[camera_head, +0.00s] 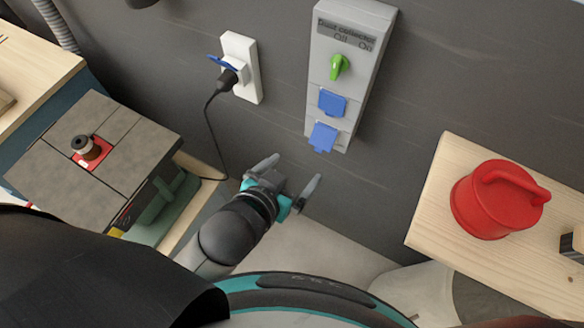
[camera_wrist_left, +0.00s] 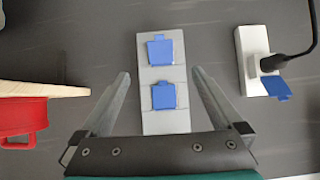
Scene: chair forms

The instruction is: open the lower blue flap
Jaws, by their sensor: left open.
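A tall grey switch box (camera_head: 348,60) on the dark wall carries a green knob (camera_head: 339,67) and two blue flaps. The lower blue flap (camera_head: 323,138) sits near the box's bottom end, under the upper blue flap (camera_head: 332,103). It covers its socket and looks slightly tilted outward. My left gripper (camera_head: 290,174) is open and empty, in front of the wall, below and left of the lower flap in the head view. The left wrist view looks upside down: the lower flap (camera_wrist_left: 160,50) is above the upper flap (camera_wrist_left: 163,96), both between and beyond the open fingers (camera_wrist_left: 160,88).
A white outlet (camera_head: 240,65) with a black plug and cable is left of the box. A red container (camera_head: 496,199) stands on a wooden top (camera_head: 437,213) at right. A machine table (camera_head: 55,160) is at left. The wall around the box is clear.

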